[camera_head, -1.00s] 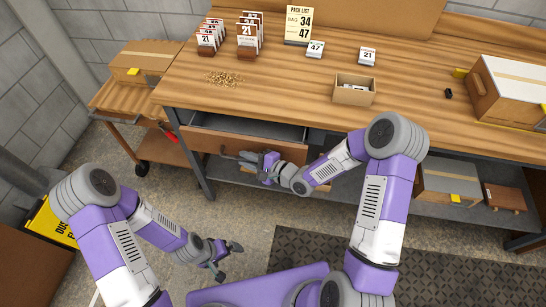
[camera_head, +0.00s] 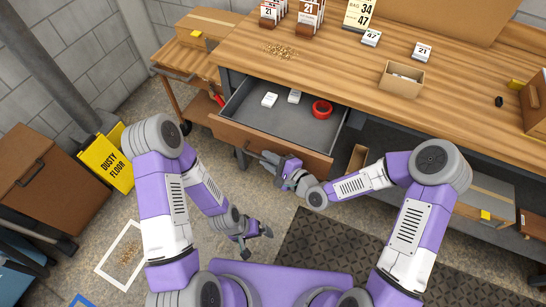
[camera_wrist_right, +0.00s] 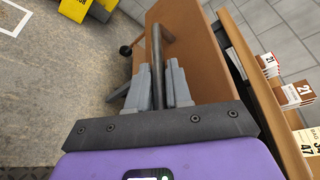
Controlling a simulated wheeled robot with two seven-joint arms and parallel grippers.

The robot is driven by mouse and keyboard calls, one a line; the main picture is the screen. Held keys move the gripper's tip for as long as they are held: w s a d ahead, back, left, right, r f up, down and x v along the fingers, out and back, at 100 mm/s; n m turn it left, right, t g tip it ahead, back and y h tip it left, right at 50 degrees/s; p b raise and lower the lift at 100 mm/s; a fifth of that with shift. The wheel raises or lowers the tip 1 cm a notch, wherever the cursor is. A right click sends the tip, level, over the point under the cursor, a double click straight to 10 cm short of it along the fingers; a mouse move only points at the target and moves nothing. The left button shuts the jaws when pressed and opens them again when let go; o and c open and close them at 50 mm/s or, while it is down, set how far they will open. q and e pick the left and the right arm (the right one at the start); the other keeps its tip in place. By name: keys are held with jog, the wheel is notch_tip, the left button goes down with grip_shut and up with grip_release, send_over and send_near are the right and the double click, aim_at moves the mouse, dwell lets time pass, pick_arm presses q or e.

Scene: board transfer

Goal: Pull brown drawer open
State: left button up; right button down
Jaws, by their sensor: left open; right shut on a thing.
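The brown drawer (camera_head: 235,132) stands pulled out from under the workbench, its grey inside showing. Two small white boxes and a red ring-shaped roll (camera_head: 321,109) lie in it. My right gripper (camera_head: 266,158) is at the drawer front. In the right wrist view, its grey fingers (camera_wrist_right: 160,88) are shut on the dark bar handle (camera_wrist_right: 156,48) of the drawer front (camera_wrist_right: 190,50). My left gripper (camera_head: 256,235) is open and empty, low over the floor, apart from the drawer.
The wooden workbench (camera_head: 330,70) carries card stacks, a small open box (camera_head: 402,79) and a pile of small bits. A wooden cart (camera_head: 183,62) stands left of it. A yellow floor sign (camera_head: 106,160) and a white floor frame (camera_head: 102,268) lie to the left.

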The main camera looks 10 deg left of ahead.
jog(key=c, duration=1.4)
grip_release()
jog(key=p+v, duration=0.2)
jog(key=v, duration=0.5)
jog(key=shift+s+d, duration=0.2)
jog(key=shift+d, duration=0.05)
jog(key=shift+s, duration=0.1)
